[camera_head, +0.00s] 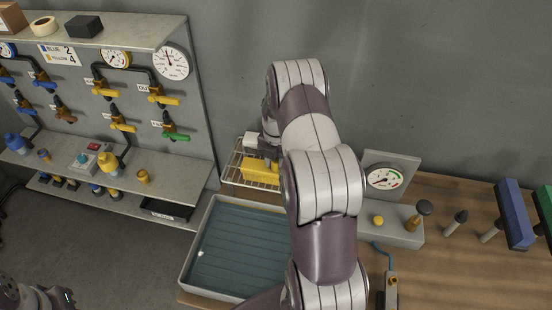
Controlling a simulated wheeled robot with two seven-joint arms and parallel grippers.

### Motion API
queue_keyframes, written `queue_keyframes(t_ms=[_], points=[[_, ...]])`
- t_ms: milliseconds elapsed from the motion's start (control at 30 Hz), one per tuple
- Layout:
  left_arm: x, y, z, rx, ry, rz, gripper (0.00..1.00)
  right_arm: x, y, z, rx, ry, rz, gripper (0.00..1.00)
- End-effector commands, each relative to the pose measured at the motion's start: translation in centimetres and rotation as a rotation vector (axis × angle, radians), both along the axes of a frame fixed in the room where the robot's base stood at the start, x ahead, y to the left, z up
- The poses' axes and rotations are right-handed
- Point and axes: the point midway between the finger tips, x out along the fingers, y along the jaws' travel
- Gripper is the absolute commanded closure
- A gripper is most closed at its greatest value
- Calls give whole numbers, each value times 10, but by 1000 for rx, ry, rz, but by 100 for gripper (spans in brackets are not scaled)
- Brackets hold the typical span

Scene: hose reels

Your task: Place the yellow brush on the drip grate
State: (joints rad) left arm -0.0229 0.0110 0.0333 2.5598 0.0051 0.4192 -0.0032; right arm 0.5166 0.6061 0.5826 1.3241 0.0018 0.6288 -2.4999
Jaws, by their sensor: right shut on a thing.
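The yellow brush (262,170) is over the wire drip grate (231,170), near its right side. Whether the brush touches the wires cannot be told. My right gripper (268,148) is shut on the brush from above, mostly hidden behind my own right arm. The arm also covers the right end of the brush and part of the grate. My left gripper (52,298) is at the bottom left corner, far from the grate, and its jaws cannot be made out.
A water-filled tray (196,245) lies in front of the grate. At left stands a valve panel (140,85) with gauges. At right are a gauge box (390,172), knobs and a blue block (514,213) on the wooden bench.

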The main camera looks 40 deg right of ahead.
Motion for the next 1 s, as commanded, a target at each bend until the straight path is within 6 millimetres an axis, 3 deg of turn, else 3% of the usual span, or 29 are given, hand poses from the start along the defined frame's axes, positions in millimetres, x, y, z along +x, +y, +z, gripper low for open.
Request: queue_keyframes(t_ms=[200, 233, 300, 667, 767, 1000], points=[[0, 0, -3, 0, 0, 0, 100, 0, 0, -2, -1, 0, -1, 100], [0, 0, -3, 0, 0, 0, 100, 0, 0, -3, 0, 0, -1, 61], [0, 0, -2, 0, 0, 0, 100, 0, 0, -2, 0, 0, -1, 39], [0, 0, -5, 0, 0, 0, 100, 1, 0, 4, -1, -1, -1, 39], [0, 0, -16, 0, 0, 0, 100, 1, -1, 21, -3, -6, -1, 39], [0, 0, -38, 0, 0, 0, 100, 1, 0, 84, -2, -4, -1, 39]])
